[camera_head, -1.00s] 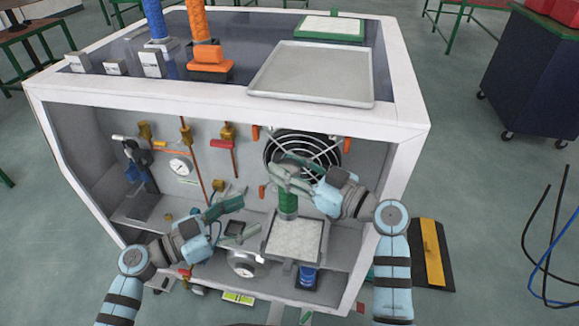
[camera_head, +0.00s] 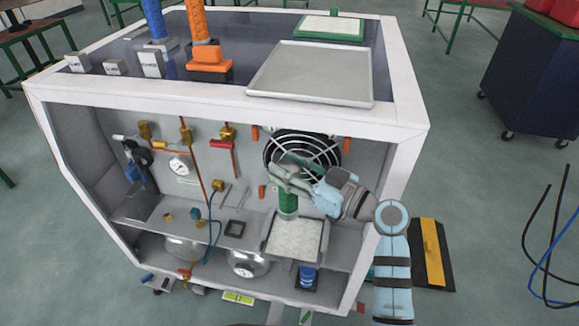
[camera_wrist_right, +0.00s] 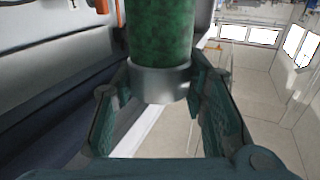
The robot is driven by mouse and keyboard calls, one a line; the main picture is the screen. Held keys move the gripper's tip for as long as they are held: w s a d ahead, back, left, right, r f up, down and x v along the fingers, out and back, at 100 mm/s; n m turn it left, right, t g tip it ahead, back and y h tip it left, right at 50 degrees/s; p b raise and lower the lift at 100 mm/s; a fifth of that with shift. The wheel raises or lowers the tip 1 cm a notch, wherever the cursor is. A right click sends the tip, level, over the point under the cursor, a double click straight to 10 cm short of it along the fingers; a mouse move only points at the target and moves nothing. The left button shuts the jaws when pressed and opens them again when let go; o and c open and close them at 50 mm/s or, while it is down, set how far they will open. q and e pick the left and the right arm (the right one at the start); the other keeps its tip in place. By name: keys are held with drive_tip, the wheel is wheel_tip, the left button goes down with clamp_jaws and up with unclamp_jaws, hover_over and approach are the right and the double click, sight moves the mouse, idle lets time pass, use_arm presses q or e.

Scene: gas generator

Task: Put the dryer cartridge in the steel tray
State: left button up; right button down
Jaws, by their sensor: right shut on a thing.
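The dryer cartridge is a green cylinder (camera_head: 288,201) with a silver collar, upright inside the cabinet at the back edge of a small tray with a white pad. My right gripper (camera_head: 285,180) is shut on it near its top end. In the right wrist view the cartridge (camera_wrist_right: 161,35) sits between the two fingers, at its silver collar. I cannot tell whether its lower end touches anything. The steel tray (camera_head: 310,75), flat, grey and empty, lies on top of the cabinet, above and behind my right gripper. My left gripper is out of view.
The white cabinet frame (camera_head: 230,117) stands between the inside and the top. A round fan grille (camera_head: 300,155) is behind my right gripper. The padded small tray (camera_head: 295,240) is below it. Orange and blue columns (camera_head: 200,22) rise at the top left.

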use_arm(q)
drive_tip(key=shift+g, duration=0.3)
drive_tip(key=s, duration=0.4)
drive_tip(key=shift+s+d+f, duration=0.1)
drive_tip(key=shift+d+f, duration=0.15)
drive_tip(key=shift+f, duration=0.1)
